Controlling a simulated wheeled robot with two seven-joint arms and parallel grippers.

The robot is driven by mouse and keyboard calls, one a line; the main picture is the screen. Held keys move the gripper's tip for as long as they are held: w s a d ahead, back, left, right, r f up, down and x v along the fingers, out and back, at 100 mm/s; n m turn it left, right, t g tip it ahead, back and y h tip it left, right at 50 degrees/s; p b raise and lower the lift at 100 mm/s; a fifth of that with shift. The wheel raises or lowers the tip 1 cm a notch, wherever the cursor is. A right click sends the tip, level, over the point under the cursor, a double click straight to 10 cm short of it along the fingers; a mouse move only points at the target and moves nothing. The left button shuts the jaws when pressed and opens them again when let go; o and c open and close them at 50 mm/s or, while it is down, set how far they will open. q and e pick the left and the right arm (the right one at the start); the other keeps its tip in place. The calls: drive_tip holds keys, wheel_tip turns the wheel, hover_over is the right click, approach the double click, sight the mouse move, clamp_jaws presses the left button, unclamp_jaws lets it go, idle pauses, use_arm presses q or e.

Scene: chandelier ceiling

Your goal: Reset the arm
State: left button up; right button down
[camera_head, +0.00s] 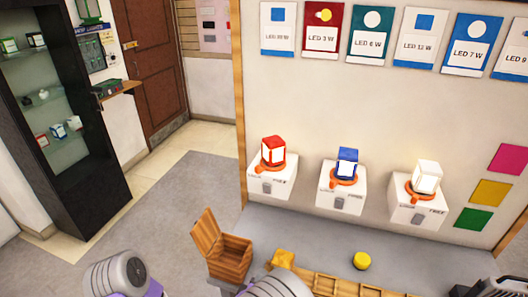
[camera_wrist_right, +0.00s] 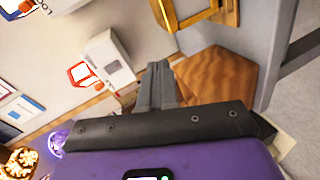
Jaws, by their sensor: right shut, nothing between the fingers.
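White and purple links of my arms show along the bottom of the head view. My left gripper is not in view.
A wooden box (camera_head: 229,262) with its lid raised stands near the bottom middle. A yellow round object (camera_head: 361,261) lies on the grey counter (camera_head: 310,236). A black shelf (camera_head: 85,165) stands left.

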drive_tip(key=s+d+f+m+g+y, duration=0.2)
drive_tip(key=s+d+f+m+g, duration=0.15)
drive_tip(key=f, duration=0.35)
drive_tip(key=s+d+f+m+g+y, duration=0.1)
drive_tip(key=s+d+f+m+g, duration=0.2)
drive_tip(key=f, duration=0.4)
drive_tip(key=s+d+f+m+g+y, duration=0.2)
drive_tip(key=s+f+m+g, duration=0.1)
drive_tip(key=s, duration=0.4)
drive_tip(key=s+d+f+m+g+y, duration=0.2)
drive_tip(key=s+f+m+g+y, duration=0.1)
drive_tip(key=s, duration=0.5)
drive_tip(key=m+g, duration=0.1)
drive_tip(key=m, duration=0.1)
drive_tip(key=shift+f+m, duration=0.15)
drive_tip(key=shift+m, duration=0.2)
